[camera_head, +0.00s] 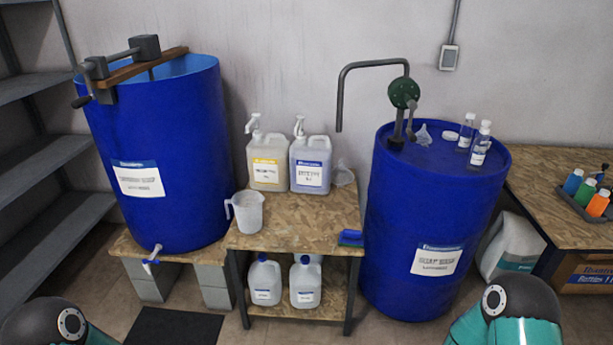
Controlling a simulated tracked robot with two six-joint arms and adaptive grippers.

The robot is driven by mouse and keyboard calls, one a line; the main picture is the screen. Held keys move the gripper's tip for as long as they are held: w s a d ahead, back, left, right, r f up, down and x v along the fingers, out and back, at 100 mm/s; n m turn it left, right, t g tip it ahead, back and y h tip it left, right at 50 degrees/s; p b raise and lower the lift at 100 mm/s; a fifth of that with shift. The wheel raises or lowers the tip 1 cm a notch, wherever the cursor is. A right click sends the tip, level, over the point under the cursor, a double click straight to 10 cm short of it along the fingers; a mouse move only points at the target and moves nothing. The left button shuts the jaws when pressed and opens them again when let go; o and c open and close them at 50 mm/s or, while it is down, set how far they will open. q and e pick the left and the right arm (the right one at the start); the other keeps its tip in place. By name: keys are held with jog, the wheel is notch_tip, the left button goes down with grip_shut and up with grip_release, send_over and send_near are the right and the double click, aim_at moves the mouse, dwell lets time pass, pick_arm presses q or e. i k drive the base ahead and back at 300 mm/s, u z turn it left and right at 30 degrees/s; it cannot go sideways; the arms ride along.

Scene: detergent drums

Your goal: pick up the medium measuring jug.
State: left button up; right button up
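A translucent white measuring jug (247,212) with a handle on its left stands upright at the front left of the wooden table (300,228). It is the only clear measuring jug I can make out, so I cannot compare sizes. Parts of my two arms show at the bottom left and bottom right corners, well away from the jug. Neither gripper is in view.
Two blue drums (160,150) (435,220) flank the table closely. Two pump bottles (268,160) (311,163) stand behind the jug. A blue brush-like item (351,238) lies at the front right edge. White canisters (265,280) (305,283) stand on the lower shelf.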

aim_at(246, 204)
jog(key=u, duration=0.05)
jog(key=k, duration=0.55)
jog(key=u, duration=0.55)
jog(key=i, duration=0.8)
jog(key=u, duration=0.85)
jog(key=i, duration=1.1)
jog(key=z, duration=0.55)
jog(key=i, duration=0.8)
jog(key=z, duration=0.6)
jog(key=k, duration=0.75)
jog(key=z, duration=0.05)
